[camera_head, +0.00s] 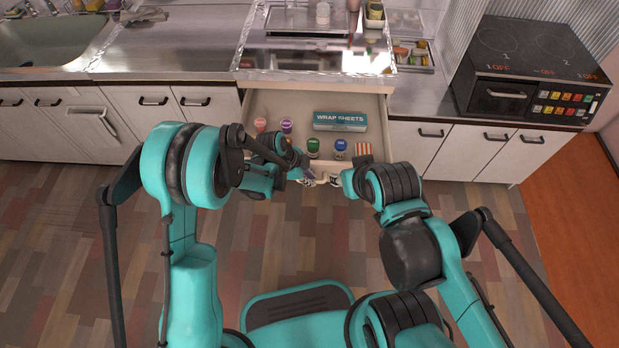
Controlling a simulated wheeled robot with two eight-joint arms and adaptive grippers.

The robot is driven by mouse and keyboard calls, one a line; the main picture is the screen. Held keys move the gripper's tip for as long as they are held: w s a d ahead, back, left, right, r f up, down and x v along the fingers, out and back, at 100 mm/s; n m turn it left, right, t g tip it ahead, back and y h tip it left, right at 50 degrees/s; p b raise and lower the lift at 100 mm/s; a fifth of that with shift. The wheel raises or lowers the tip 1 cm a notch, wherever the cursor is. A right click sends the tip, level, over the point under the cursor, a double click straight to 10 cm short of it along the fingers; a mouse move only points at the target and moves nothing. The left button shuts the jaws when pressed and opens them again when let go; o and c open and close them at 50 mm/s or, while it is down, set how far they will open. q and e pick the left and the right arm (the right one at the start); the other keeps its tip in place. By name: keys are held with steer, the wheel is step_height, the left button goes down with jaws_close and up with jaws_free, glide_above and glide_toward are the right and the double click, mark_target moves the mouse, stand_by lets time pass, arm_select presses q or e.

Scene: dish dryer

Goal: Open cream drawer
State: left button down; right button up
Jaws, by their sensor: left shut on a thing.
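The cream drawer (373,120) under the counter is pulled out, and its inside shows from above. My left gripper (306,175) is at the drawer's front edge, left of its middle. It is shut on what looks like the drawer handle, which the fingers and arm mostly hide. My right gripper (334,181) is also near the drawer front, just right of the left one. Its fingers are too small and overlapped to tell whether they are open or touching the drawer.
Inside the drawer are a teal wrap sheets box (340,121), several small jars and a striped box (363,149). White cabinets flank the drawer. A sink (45,40) is at the left, a black oven with burners (530,65) at the right. The wooden floor before the cabinets is clear.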

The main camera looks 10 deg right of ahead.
arm_select(q)
steer(key=shift+s+a, duration=0.1)
steer(key=shift+s, duration=0.25)
steer(key=c, duration=1.6)
jaws_free()
steer(key=shift+o, duration=0.2)
steer(key=v, duration=1.2)
